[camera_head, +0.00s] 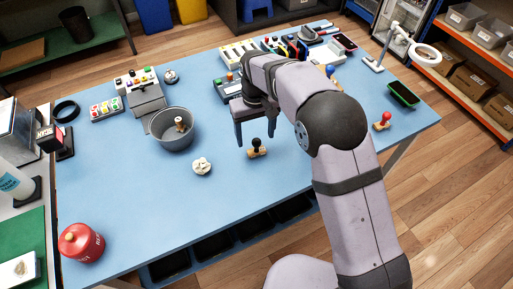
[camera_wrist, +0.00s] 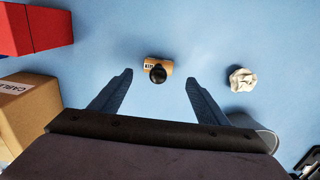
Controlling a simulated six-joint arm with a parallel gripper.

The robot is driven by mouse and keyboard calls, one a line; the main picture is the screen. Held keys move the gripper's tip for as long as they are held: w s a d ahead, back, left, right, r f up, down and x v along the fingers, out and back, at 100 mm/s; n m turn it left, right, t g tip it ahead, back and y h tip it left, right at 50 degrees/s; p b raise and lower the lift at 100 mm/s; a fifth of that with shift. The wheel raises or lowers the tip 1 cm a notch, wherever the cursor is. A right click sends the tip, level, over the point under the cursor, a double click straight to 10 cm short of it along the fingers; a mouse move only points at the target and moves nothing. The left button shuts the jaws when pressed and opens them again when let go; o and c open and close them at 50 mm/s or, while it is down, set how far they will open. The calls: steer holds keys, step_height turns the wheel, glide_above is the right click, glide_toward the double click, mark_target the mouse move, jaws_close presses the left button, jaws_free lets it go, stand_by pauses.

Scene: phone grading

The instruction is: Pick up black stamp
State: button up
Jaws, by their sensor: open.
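The black stamp (camera_head: 256,149) has a round black knob on a small wooden base and stands upright on the blue table (camera_head: 225,220). In the wrist view the black stamp (camera_wrist: 158,69) lies ahead of the fingertips, roughly centred between them, with a label on its left end. My gripper (camera_head: 256,142) is open and empty, with its fingers pointing down near the stamp in the head view. In the wrist view my gripper's two fingers (camera_wrist: 158,78) are spread wide, and neither appears to touch the stamp.
A crumpled white ball (camera_head: 202,166) and a grey bin (camera_head: 175,130) stand left of the stamp. A red-knobbed stamp (camera_head: 382,121) stands near the right edge. A red canister (camera_head: 81,243) is at front left. The wrist view shows a cardboard box (camera_wrist: 28,108) at left.

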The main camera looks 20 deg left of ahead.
mark_target(257, 148)
steer(key=shift+f, duration=0.85)
steer(key=shift+s+d+f+p, duration=0.15)
steer(key=shift+f+p, duration=0.25)
steer(key=shift+f, duration=0.3)
steer(key=shift+s+d+f+p, duration=0.15)
steer(key=shift+f+p, duration=0.25)
steer(key=shift+f, duration=0.35)
steer(key=shift+d+f+p, duration=0.15)
steer(key=shift+f+p, duration=0.25)
steer(key=shift+f, duration=0.7)
steer(key=c, duration=1.1)
